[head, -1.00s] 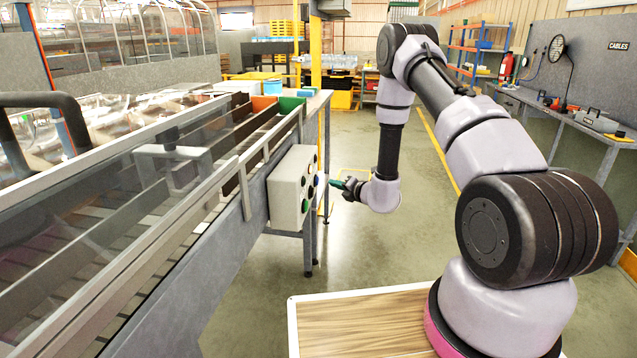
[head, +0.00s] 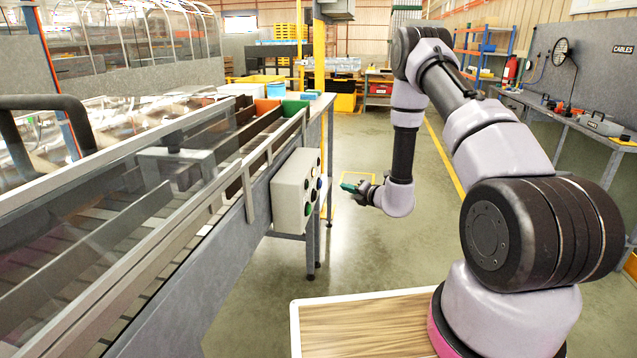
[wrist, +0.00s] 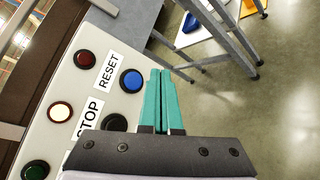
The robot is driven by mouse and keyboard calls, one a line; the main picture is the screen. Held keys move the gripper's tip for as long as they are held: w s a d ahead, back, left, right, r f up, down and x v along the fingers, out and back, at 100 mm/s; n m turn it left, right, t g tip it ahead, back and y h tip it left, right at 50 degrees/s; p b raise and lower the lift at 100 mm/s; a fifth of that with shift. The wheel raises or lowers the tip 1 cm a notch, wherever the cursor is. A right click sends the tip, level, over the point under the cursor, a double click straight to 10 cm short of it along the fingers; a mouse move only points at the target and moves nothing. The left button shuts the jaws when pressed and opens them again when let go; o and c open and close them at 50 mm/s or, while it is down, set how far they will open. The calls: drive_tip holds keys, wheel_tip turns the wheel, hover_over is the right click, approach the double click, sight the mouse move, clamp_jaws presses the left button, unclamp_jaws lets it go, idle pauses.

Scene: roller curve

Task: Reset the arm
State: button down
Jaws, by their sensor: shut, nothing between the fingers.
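My arm reaches forward from the right, and my gripper (head: 350,187) hangs to the right of the control box (head: 296,190), apart from it. In the wrist view my gripper (wrist: 160,75) shows two green fingers, shut together and empty. The control box (wrist: 72,84) there carries a blue button (wrist: 132,80) beside the RESET label (wrist: 107,73), just left of the fingertips. A red button (wrist: 85,60), a white button (wrist: 60,112) by the STOP label (wrist: 88,120), a dark green button (wrist: 36,170) and a dark button partly hidden by my gripper also show.
The conveyor (head: 150,230) with its rails and clear guards runs along the left, and the box is fixed to its side. A workbench (head: 570,120) stands along the right wall.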

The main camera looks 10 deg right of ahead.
drive_tip(key=s+a+r+n+g+y, duration=0.2)
drive_tip(key=s+a+r+n, duration=0.15)
drive_tip(key=r, duration=0.45)
drive_tip(key=s+a+r+n+g+y, duration=0.2)
drive_tip(key=a+r+n, duration=0.1)
drive_tip(key=r+n, duration=0.3)
drive_tip(key=s+a+r+n+g+y, duration=0.2)
drive_tip(key=a+r+n, duration=0.15)
drive_tip(key=r, duration=0.55)
drive_tip(key=s+r+n+g+h, duration=0.1)
drive_tip(key=s+r+n+g, duration=0.4)
drive_tip(key=s+r+n, duration=0.7)
drive_tip(key=s+d+r+n+t+h, duration=0.2)
drive_tip(key=s+d+n+h, duration=0.3)
drive_tip(key=s, duration=0.4)
drive_tip(key=s+d+r+n+t+h, duration=0.2)
drive_tip(key=s+d+n+h, duration=0.3)
drive_tip(key=s+d+n, duration=0.3)
drive_tip(key=shift+s+d+r+t, duration=0.3)
drive_tip(key=shift+s+d+r, duration=0.4)
drive_tip(key=shift+s, duration=0.25)
